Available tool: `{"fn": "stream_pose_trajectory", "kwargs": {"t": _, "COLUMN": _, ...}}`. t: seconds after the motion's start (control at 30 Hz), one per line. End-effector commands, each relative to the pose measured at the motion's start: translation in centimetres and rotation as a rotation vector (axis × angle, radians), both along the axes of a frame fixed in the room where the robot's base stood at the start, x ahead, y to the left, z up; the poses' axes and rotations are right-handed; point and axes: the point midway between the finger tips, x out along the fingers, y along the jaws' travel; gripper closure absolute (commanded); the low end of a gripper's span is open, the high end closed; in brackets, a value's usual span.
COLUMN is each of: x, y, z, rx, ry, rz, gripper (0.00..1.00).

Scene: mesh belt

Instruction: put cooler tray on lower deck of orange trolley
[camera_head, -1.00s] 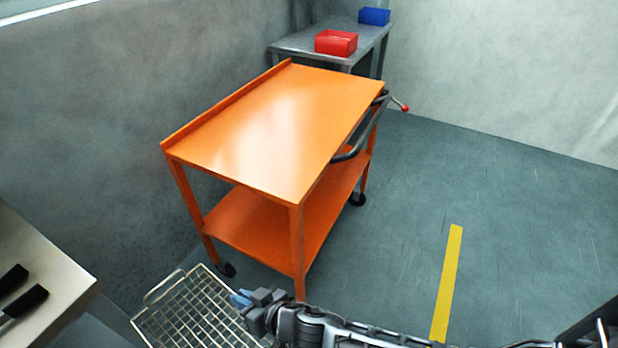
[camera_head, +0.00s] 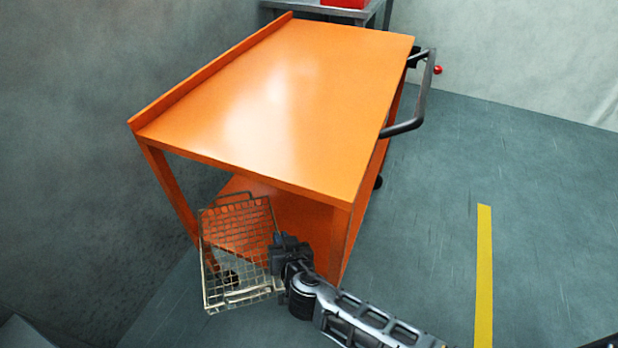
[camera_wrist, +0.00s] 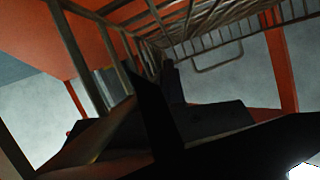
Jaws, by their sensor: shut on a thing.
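The cooler tray (camera_head: 222,292) is a wire mesh basket with end handles. In the head view it is at the near end of the orange trolley (camera_head: 270,110), below the level of the upper deck. My gripper (camera_head: 279,252) is shut on the tray's right side and holds it tilted. The orange lower deck (camera_head: 300,222) shows behind and through the mesh; whether the tray touches it I cannot tell. In the wrist view the tray's wires (camera_wrist: 195,28) fill the top, and my dark fingers (camera_wrist: 165,110) are close against them.
The trolley's near right leg (camera_head: 335,245) stands close to my gripper, and its near left leg (camera_head: 168,190) is left of the tray. A dark handle (camera_head: 425,95) juts from the far right. A wall runs along the left. Open floor with a yellow stripe (camera_head: 484,270) lies right.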

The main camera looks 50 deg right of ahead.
Motion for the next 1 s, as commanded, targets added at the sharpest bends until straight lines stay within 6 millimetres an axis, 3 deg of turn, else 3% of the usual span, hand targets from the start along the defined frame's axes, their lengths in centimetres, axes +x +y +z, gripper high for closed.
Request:
{"fn": "stream_pose_trajectory", "kwargs": {"t": 0.03, "x": 0.7, "y": -1.6, "z": -2.0, "rx": -0.001, "ry": -0.005, "rz": -0.098, "gripper": 1.0}}
{"fn": "stream_pose_trajectory", "kwargs": {"t": 0.1, "x": 0.9, "y": -4.0, "z": -2.4, "rx": -0.004, "ry": -0.003, "rz": -0.248, "gripper": 1.0}}
{"fn": "stream_pose_trajectory", "kwargs": {"t": 0.3, "x": 0.1, "y": -10.2, "z": -2.3, "rx": -0.01, "ry": 0.007, "rz": -0.668, "gripper": 1.0}}
{"fn": "stream_pose_trajectory", "kwargs": {"t": 0.4, "x": -0.8, "y": -12.3, "z": -1.7, "rx": -0.012, "ry": 0.014, "rz": -0.838, "gripper": 1.0}}
{"fn": "stream_pose_trajectory", "kwargs": {"t": 0.67, "x": -2.4, "y": -14.7, "z": -0.7, "rx": -0.017, "ry": 0.03, "rz": -1.064, "gripper": 1.0}}
{"fn": "stream_pose_trajectory", "kwargs": {"t": 1.0, "x": -2.6, "y": -14.8, "z": -5.9, "rx": -0.018, "ry": 0.035, "rz": -1.078, "gripper": 1.0}}
